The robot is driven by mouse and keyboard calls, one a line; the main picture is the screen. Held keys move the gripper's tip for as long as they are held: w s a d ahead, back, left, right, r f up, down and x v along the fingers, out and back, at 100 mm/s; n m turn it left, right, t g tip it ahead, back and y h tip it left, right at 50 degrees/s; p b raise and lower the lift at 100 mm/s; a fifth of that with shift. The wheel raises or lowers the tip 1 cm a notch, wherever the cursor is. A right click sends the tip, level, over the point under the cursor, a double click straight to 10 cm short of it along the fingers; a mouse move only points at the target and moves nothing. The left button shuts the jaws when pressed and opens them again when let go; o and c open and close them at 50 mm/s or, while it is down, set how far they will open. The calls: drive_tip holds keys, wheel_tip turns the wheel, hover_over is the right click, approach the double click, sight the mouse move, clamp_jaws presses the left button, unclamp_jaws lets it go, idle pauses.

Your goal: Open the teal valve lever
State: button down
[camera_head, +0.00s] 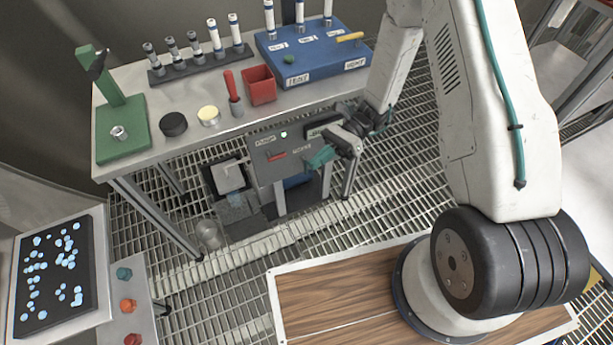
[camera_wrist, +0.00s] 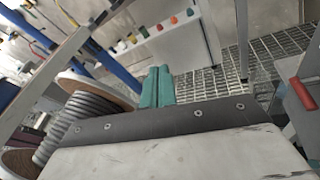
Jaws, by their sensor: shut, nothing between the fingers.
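My gripper (camera_head: 320,156) has teal fingers and is at the right front of a grey control panel (camera_head: 263,162) under the workbench. In the wrist view the two teal fingers (camera_wrist: 157,86) lie side by side, shut, with nothing seen between them. A red handle (camera_wrist: 302,94) also shows at the right edge of the wrist view. I cannot pick out a teal valve lever apart from my teal fingers; my gripper and wrist hide the panel's right part.
The workbench (camera_head: 185,105) above the panel carries a blue box (camera_head: 318,62), a red bin (camera_head: 259,84), a rack of tubes and a green stand (camera_head: 122,130). A left side panel has teal, orange and red knobs (camera_head: 127,305). Open grating floor lies in front.

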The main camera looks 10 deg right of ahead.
sight(305, 165)
wheel_tip(305, 165, down, 30)
drive_tip(key=w+a+m+t+y, duration=0.1)
drive_tip(key=m+t+y, duration=0.1)
drive_tip(key=m+t, duration=1.55)
drive_tip(key=w+d+f+m+t+h, duration=0.2)
drive_tip(key=w+d+m+h, duration=0.2)
drive_tip(key=m, duration=0.8)
drive_tip(key=w, duration=0.2)
drive_tip(key=shift+w+d+f+t, duration=0.35)
drive_tip(key=shift+f, duration=0.05)
drive_tip(key=x, duration=1)
drive_tip(key=shift+w+d, duration=0.25)
drive_tip(key=shift+d, duration=0.35)
drive_tip(key=shift+w+d, duration=0.25)
drive_tip(key=shift+d, duration=0.35)
drive_tip(key=shift+w+d, duration=0.25)
drive_tip(key=shift+d, duration=0.4)
